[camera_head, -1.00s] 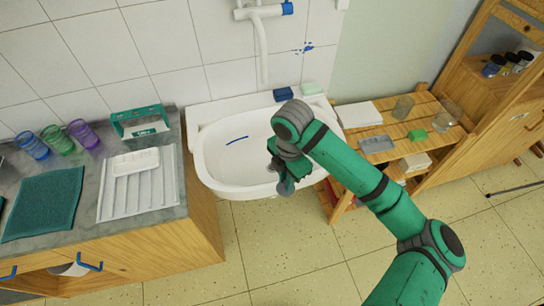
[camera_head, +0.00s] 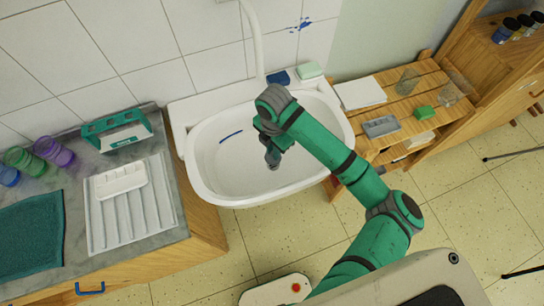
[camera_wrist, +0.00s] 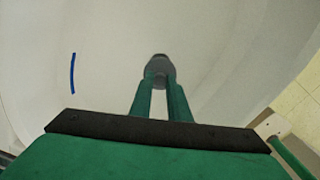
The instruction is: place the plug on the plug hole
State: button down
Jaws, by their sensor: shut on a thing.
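The white washbasin (camera_head: 215,165) hangs on the tiled wall in the head view. My gripper (camera_head: 273,162) points down over the basin's bowl, right of its middle. In the wrist view my gripper (camera_wrist: 161,84) has its two green fingers shut on a small round grey thing, the plug (camera_wrist: 160,68), in front of the pale bowl. A darker patch shows at the plug's far edge; I cannot tell whether it is part of the plug or the hole. The plug hole is not clearly seen in either view. The gap between plug and bowl cannot be judged.
A blue mark (camera_wrist: 72,73) lies on the bowl. A white tap pipe (camera_head: 254,45) hangs above the basin's back rim, where a blue sponge (camera_head: 279,78) and a pale green soap (camera_head: 310,70) sit. A counter (camera_head: 85,167) stands left, a wooden shelf (camera_head: 405,100) right.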

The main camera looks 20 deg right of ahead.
notch_tip(320, 180, down, 3)
jog(key=shift+w+f, duration=0.1)
jog(key=shift+f, duration=0.1)
notch_tip(320, 180, down, 3)
jog(key=shift+d+r, duration=0.1)
jog(key=shift+d, duration=0.05)
jog(key=shift+a, duration=0.25)
jog(key=c, duration=1.7)
grip_release()
jog(key=shift+d+f, duration=0.1)
jog(key=shift+f, duration=0.1)
jog(key=shift+o, duration=0.2)
jog(key=shift+s, duration=0.2)
notch_tip(320, 180, up, 11)
jog(key=shift+w+d+r, duration=0.1)
jog(key=shift+a+r, duration=0.2)
jog(key=shift+r, duration=0.35)
